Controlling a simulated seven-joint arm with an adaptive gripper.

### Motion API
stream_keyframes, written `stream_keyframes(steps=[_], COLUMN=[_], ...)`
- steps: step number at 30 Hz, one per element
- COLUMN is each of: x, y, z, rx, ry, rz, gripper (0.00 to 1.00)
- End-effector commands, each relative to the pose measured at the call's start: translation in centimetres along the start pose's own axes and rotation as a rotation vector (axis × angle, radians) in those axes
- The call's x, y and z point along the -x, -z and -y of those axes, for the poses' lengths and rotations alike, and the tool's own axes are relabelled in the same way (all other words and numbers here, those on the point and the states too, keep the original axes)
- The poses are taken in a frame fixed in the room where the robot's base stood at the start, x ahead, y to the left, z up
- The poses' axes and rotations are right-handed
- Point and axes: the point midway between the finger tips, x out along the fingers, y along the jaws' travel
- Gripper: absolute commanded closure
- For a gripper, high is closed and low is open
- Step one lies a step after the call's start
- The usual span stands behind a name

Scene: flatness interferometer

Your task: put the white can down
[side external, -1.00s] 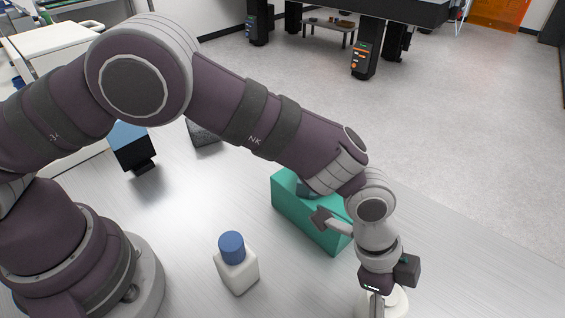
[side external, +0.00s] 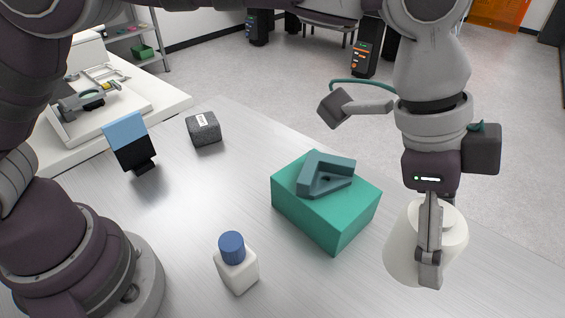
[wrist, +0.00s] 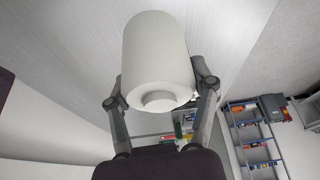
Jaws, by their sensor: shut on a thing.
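The white can (side external: 398,250) is a smooth white cylinder with a narrower round end. My gripper (side external: 430,260) is shut on it at the right of the side view, and the can looks tilted there. It appears held above the metal table, though its lower edge against the table is hard to judge. In the wrist view the can (wrist: 158,55) fills the upper middle. The fingers of my gripper (wrist: 160,92) press on its two sides near the narrower end.
A green box (side external: 320,215) with a dark teal angled part (side external: 325,175) on top stands left of the can. A white bottle with a blue cap (side external: 236,265), a black-and-blue stand (side external: 132,148) and a dark grey block (side external: 203,128) stand further left. Bare table (side external: 330,285) lies in front.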

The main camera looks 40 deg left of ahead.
Motion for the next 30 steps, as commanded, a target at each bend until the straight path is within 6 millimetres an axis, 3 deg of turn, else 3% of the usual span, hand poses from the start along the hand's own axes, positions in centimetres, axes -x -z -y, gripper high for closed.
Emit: stream_keyframes(steps=[8, 11, 18, 24, 30], x=[2.3, 3.6, 7.7, 10.3, 11.6], y=[-4.6, -7.2, -16.4, -23.4, -27.9], z=[4.3, 6.1, 9.2, 9.0, 7.9], rx=[0.231, 0.355, 0.744, 1.033, 1.225], ry=[0.092, 0.143, 0.305, 0.428, 0.509], rz=[0.010, 0.012, 0.014, 0.009, 0.005], gripper=[0.81, 0.81, 0.81, 0.81, 0.81])
